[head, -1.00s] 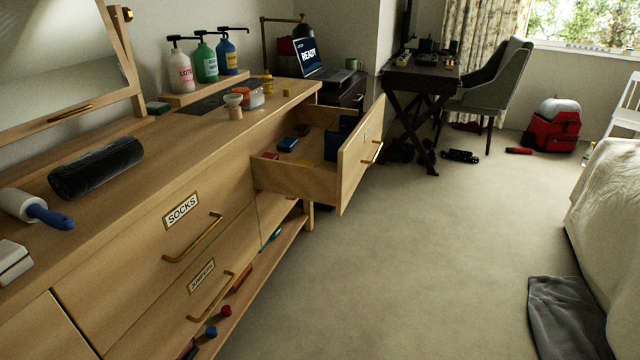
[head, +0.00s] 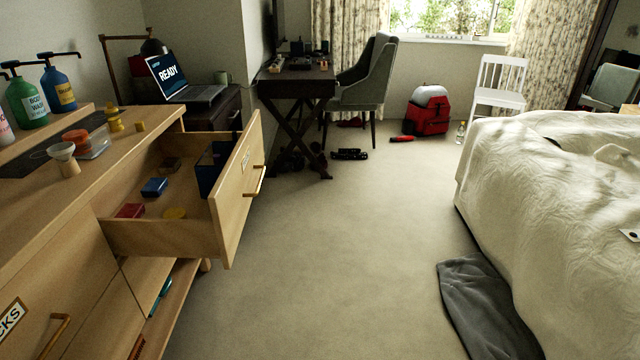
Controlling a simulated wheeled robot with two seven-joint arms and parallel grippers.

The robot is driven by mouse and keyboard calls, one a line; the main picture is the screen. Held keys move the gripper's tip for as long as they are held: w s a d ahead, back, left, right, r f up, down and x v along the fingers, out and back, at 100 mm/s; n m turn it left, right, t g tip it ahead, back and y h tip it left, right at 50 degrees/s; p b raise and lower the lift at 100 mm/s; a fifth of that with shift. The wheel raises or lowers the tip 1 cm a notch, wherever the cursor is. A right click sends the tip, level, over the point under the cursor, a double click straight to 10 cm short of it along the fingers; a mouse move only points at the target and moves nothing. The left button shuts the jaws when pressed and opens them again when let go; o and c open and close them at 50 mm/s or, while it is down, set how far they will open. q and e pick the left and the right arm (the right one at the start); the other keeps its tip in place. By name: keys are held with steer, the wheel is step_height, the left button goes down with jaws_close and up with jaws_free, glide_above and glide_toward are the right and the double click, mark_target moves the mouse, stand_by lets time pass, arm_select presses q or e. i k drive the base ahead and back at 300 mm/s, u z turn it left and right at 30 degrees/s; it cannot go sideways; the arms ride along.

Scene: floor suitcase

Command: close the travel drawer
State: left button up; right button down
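The travel drawer (head: 234,196) is pulled well out of the wooden dresser (head: 40,207) at the left of the head view. Its front panel carries a brass bar handle (head: 259,181) and a label too oblique to read. Neither of my grippers shows in the view.
Carpet (head: 335,250) is clear in front of the drawer. A bed (head: 560,190) stands on the right with a grey cloth (head: 480,300) on the floor beside it. A dark desk (head: 295,84) and grey chair (head: 368,90) stand beyond. Bottles and small items sit on the dresser top.

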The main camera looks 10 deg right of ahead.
mark_target(213, 227)
steer(key=z, duration=0.2)
steer(key=i, duration=0.9)
steer(key=u, duration=0.2)
